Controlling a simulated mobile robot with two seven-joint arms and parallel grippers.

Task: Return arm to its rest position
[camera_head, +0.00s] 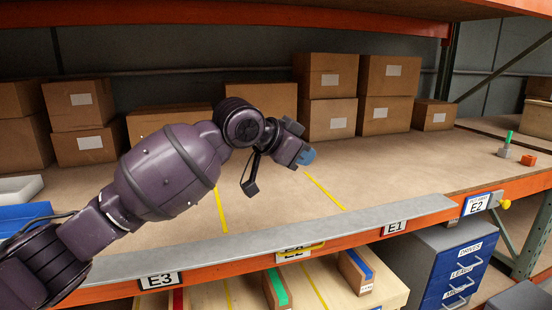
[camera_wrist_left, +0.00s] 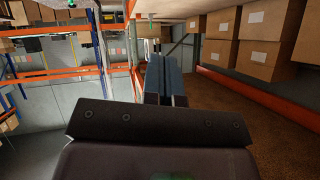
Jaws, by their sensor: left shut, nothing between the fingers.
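My left arm (camera_head: 170,165) comes in from the left in the head view and reaches out over the shelf board. My left gripper (camera_head: 306,156) has blue fingertips and is above the middle of the board, in front of the boxes. In the left wrist view the left gripper (camera_wrist_left: 166,80) shows its two dark blue fingers side by side, shut with nothing between them. My right arm and gripper are out of view. I see no laptop charger that I can make out.
Cardboard boxes (camera_head: 330,77) line the back of the wooden shelf (camera_head: 400,170). An orange beam (camera_head: 350,241) with a grey strip runs along its front edge. Blue drawers (camera_head: 462,268) stand below at the right. The middle right of the shelf is clear.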

